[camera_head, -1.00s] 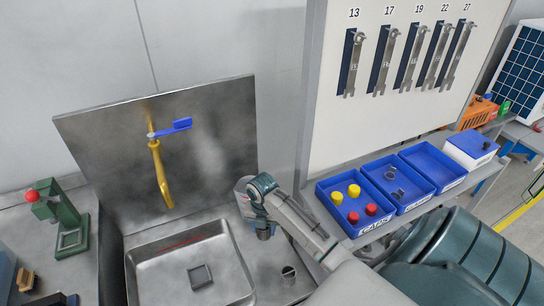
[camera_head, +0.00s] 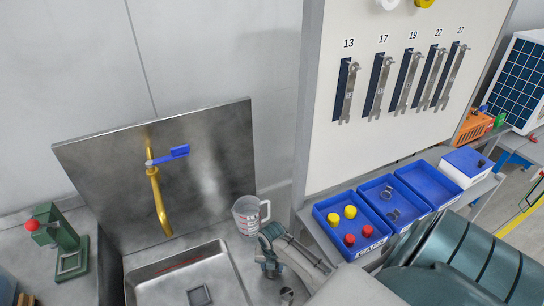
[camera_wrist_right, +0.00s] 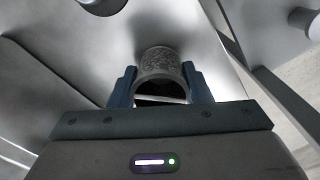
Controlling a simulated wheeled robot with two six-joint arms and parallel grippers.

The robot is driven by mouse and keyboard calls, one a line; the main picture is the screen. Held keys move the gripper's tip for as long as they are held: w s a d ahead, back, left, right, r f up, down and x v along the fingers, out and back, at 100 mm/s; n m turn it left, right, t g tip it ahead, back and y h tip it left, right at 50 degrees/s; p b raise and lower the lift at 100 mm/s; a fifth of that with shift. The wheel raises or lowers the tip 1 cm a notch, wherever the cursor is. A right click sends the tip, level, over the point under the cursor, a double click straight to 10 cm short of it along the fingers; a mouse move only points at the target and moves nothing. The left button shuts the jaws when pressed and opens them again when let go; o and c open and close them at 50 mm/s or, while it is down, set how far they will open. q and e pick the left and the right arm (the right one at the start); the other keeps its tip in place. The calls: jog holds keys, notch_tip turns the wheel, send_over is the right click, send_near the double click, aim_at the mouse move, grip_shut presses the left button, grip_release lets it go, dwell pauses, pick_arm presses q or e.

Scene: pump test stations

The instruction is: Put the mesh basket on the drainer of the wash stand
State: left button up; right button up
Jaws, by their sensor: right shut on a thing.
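My right gripper (camera_head: 270,262) is low over the right side of the wash stand (camera_head: 225,190), beside the steel sink basin (camera_head: 160,268). In the right wrist view the right gripper (camera_wrist_right: 160,82) is shut on a small grey mesh basket (camera_wrist_right: 160,63), round and open, held between the two blue fingers. The basket is hidden or too small to make out in the head view. Whether it touches the steel surface below cannot be told. My left gripper is not in view.
A clear measuring jug (camera_head: 249,214) stands close behind the right gripper. A yellow tap (camera_head: 159,200) with a blue lever rises behind the basin. Blue bins (camera_head: 350,225) and a spanner board (camera_head: 390,150) are to the right. A green press (camera_head: 60,245) stands left.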

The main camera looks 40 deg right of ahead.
jog(key=shift+f, duration=0.3)
jog(key=shift+f, duration=0.1)
jog(key=o, duration=1)
jog(key=shift+r, duration=0.25)
notch_tip(320, 180, up, 12)
jog(key=shift+f+b, duration=0.1)
jog(key=shift+b, duration=1.05)
jog(key=shift+a+f, duration=0.1)
